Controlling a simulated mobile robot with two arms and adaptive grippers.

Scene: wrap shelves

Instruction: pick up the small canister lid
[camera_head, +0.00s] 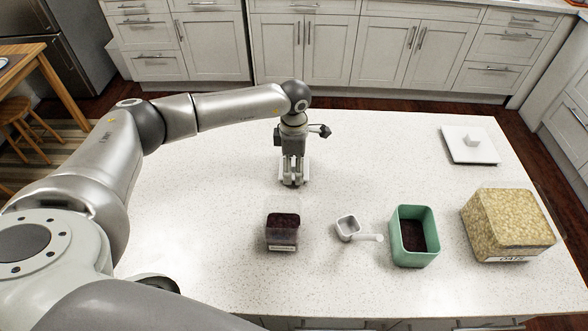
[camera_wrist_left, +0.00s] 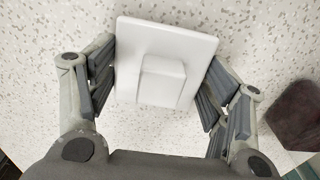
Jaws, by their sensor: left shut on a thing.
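The small canister lid (camera_wrist_left: 140,50) is a white square plate with a raised block-shaped knob, seen in the left wrist view. My left gripper (camera_wrist_left: 160,85) has its fingers against the lid's left and right edges and is shut on it. In the head view my left gripper (camera_head: 292,182) points straight down over the middle of the counter. The lid's white edges (camera_head: 307,171) show there beside the fingers, mostly hidden. I cannot tell whether the lid touches the counter. The small clear canister (camera_head: 282,239) with dark contents stands open nearer me. My right gripper is not in view.
A white scoop (camera_head: 347,229) lies right of the small canister, then an open green canister (camera_head: 415,259) and a large canister of oats (camera_head: 507,226). A larger white lid (camera_head: 458,154) lies at the back right. The counter (camera_head: 380,150) is clear around my left gripper.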

